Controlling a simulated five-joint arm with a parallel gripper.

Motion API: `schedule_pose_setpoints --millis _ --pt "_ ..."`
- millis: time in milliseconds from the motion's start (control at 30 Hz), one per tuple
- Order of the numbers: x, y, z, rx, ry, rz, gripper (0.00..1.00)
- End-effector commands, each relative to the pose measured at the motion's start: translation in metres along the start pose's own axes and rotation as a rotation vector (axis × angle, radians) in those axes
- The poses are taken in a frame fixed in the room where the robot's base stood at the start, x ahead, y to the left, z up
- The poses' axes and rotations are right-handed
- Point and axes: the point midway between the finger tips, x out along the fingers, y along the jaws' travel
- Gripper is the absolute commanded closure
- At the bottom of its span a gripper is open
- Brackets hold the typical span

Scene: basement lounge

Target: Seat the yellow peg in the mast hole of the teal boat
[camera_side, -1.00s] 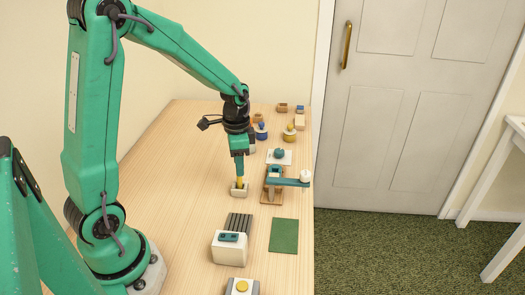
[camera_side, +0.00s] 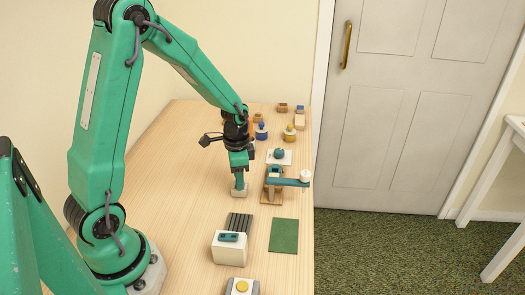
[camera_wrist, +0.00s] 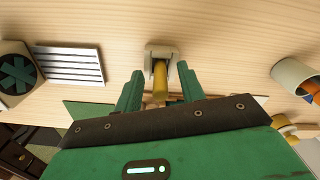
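The yellow peg (camera_wrist: 160,78) stands in a small cream holder (camera_side: 239,191), which also shows in the wrist view (camera_wrist: 161,50). My gripper (camera_side: 239,184) is lowered over the holder. In the wrist view its two green fingers (camera_wrist: 160,90) are apart, one on each side of the peg, with gaps between. In the side view the fingers hide the peg. Right of the holder, a teal piece (camera_side: 275,170) sits on a brown wooden base. A small rounded teal thing (camera_side: 279,154) rests on a white sheet behind it. I cannot tell which is the boat, and no mast hole is discernible.
A teal bar with a white knob (camera_side: 305,175) reaches over the table's right edge near the wooden base. A dark ribbed rack (camera_side: 239,221), a white box (camera_side: 229,252) and a green mat (camera_side: 284,236) lie in front. Small cups and blocks stand behind. The table's left is clear.

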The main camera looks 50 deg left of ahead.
Motion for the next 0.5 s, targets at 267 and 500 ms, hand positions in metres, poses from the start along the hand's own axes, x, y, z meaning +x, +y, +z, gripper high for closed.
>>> schedule_pose_setpoints --millis 267,500 --pt "-0.0003 0.0 -0.0001 0.0 0.0 0.0 0.72" --pt "-0.0004 -0.0001 -0.0001 0.0 0.0 0.0 1.0"
